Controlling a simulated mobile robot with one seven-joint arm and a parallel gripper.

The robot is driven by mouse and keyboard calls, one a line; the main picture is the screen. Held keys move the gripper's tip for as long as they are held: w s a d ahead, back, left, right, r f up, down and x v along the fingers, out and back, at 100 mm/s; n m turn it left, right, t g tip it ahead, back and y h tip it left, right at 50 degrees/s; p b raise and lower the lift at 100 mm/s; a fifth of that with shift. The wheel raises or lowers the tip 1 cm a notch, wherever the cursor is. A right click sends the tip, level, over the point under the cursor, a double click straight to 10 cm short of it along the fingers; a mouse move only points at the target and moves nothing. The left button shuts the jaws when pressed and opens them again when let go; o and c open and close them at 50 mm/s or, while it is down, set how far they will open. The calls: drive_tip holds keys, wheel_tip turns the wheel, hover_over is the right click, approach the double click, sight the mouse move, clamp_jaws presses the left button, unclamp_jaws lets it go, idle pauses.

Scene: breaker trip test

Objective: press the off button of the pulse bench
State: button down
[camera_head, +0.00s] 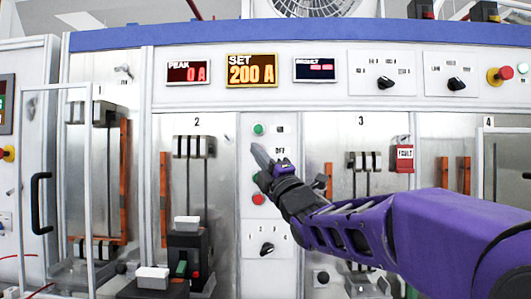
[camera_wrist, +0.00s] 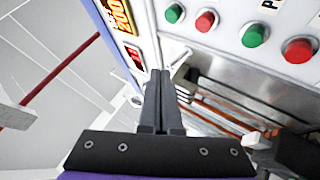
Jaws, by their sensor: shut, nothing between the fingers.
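The pulse bench's control panel (camera_head: 281,125) stands in the middle. A green button (camera_head: 258,128) sits at its top beside an ON label. An OFF label (camera_head: 280,153) is just below; the button beside it is hidden behind my gripper (camera_head: 256,150) in the head view. The wrist view shows a row of buttons: green (camera_wrist: 174,13), red (camera_wrist: 206,20), green (camera_wrist: 255,35) and red (camera_wrist: 299,50). The first red one matches the OFF place. My gripper (camera_wrist: 160,73) is shut and empty, its tips appearing apart from the buttons in the wrist view.
A lower green button partly shows by my gripper, with a red button (camera_head: 258,198) and a rotary knob (camera_head: 267,248) beneath. The SET display (camera_head: 251,71) reads 200 A. A red emergency button (camera_head: 500,75) is at right. Black and white blocks (camera_head: 187,240) stand at lower left.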

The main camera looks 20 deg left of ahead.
drive_tip(key=shift+w, duration=0.1)
drive_tip(key=w+a+p, duration=0.2)
drive_tip(key=w+p, duration=0.2)
drive_tip(key=w, duration=0.4)
drive_tip(key=shift+w, duration=0.2)
drive_tip(key=shift+a, duration=0.1)
idle(1.9)
drive_tip(key=shift+w+a, duration=0.1)
drive_tip(key=shift+w, duration=0.3)
